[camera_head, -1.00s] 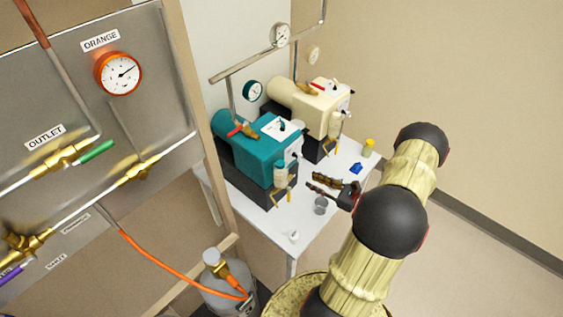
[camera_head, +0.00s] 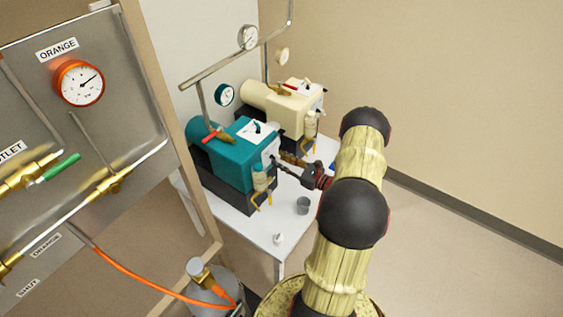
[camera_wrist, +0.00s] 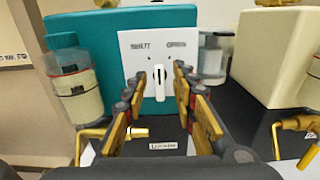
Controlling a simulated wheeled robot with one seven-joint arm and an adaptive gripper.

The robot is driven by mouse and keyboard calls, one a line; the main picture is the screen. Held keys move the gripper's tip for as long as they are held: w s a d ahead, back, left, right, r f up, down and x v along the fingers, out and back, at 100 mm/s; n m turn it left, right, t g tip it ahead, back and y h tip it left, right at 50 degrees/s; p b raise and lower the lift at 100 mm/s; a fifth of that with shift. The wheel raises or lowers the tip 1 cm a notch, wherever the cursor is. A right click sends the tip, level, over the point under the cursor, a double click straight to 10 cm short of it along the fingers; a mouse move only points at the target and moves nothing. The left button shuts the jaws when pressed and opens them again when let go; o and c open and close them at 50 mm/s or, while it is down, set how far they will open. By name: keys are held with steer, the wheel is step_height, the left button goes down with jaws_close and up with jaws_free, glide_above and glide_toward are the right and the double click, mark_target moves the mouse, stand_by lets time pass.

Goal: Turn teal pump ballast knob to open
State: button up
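The teal pump (camera_head: 240,152) stands on a white table. In the wrist view its teal body (camera_wrist: 95,35) fills the upper left, and a white plate (camera_wrist: 128,60) on it reads SHUT at left and OPEN at right. A small pale knob (camera_wrist: 158,85) sits below the two words and looks roughly upright. My gripper (camera_wrist: 161,84) is open, with one finger on each side of the knob; I cannot tell whether either finger touches it. In the head view my gripper (camera_head: 280,163) is at the teal pump's front face, and the knob is hidden.
A cream pump (camera_head: 285,108) stands just behind the teal one and at right in the wrist view. A grey cup (camera_head: 303,206) and a small white item (camera_head: 278,239) are on the table (camera_head: 250,228). A gauge panel (camera_head: 95,130) is at left.

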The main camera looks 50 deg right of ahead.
steer(key=c, duration=0.3)
steer(key=c, duration=0.4)
jaws_close()
